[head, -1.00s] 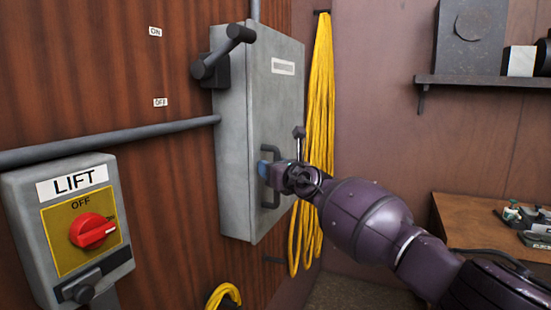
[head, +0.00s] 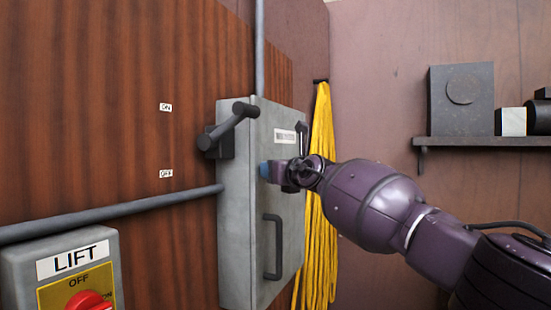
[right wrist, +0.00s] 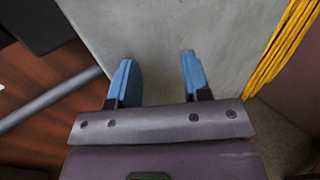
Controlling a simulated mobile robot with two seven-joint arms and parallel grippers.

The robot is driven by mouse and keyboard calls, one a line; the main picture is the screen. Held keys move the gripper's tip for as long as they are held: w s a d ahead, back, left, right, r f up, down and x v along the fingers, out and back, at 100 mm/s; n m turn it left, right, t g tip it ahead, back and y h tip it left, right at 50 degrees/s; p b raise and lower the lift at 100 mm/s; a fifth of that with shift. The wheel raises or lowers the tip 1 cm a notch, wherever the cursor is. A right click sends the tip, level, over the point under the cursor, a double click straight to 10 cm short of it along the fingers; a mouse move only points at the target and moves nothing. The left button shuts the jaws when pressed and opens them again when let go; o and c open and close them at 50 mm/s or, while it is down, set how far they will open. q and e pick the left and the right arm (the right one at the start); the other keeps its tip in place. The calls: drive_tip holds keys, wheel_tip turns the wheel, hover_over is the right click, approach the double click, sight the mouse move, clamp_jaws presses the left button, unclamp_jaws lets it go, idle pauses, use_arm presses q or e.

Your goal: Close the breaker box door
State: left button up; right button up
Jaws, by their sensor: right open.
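The grey breaker box (head: 235,250) is mounted on the wood-panelled wall. Its door (head: 293,215) lies flush with the box front, and I see no gap along the visible edge. A dark U-shaped handle (head: 279,247) is on the lower part of the door. My right gripper (head: 268,171) is in front of the upper door, above the handle. In the right wrist view its blue fingers (right wrist: 157,62) are apart and empty, facing the grey door surface (right wrist: 155,25). I cannot tell whether they touch it. My left gripper is not in view.
A dark lever (head: 232,127) sticks out from the box's left side, beside ON and OFF labels. A grey pipe (head: 110,213) runs to the box. The LIFT switch box (head: 30,270) is at lower left. Yellow cable (head: 321,220) hangs right of the door. A shelf (head: 480,142) is far right.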

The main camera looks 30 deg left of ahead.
sight(266, 156)
wheel_tip(266, 156, up, 2)
drive_tip(key=shift+r, duration=0.2)
drive_tip(key=shift+r+p, duration=0.3)
